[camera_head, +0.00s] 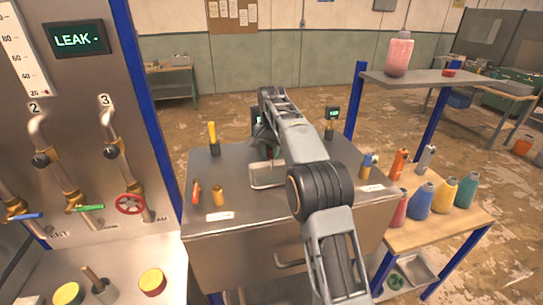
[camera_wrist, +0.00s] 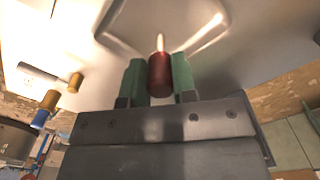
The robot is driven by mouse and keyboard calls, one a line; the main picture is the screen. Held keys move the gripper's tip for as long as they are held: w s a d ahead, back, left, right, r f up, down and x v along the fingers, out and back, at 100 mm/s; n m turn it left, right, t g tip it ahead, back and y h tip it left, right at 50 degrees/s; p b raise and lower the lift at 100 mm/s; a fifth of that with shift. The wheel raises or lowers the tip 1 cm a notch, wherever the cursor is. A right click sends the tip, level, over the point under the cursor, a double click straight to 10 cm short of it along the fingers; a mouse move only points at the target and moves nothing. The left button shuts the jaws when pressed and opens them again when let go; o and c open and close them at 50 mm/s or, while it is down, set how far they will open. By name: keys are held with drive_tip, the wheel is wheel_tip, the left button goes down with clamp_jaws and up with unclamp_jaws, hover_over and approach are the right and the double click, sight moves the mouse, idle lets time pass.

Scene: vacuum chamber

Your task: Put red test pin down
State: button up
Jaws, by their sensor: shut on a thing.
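My gripper (camera_wrist: 160,84) has green fingertips, shut on the sides of the dark red test pin (camera_wrist: 159,75). The pin's thin pale tip points away from the wrist camera, toward the steel surface beyond. I cannot tell whether the tip touches that surface. In the camera_head view my arm reaches over the steel bench (camera_head: 235,222), with the gripper end near the back of a shallow tray (camera_head: 264,184).
On the bench stand a yellow-handled piece (camera_head: 212,134), an orange-red piece (camera_head: 196,191) and a brass piece (camera_head: 218,196) at left. A blue-and-brass piece (camera_head: 366,164) stands at right. Several bottles (camera_head: 421,201) fill a side shelf. The valve panel (camera_head: 85,150) borders the left.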

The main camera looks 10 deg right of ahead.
drive_tip(key=shift+f, duration=1.15)
drive_tip(key=shift+s, duration=0.1)
drive_tip(key=o, duration=0.9)
drive_tip(key=shift+f, duration=0.1)
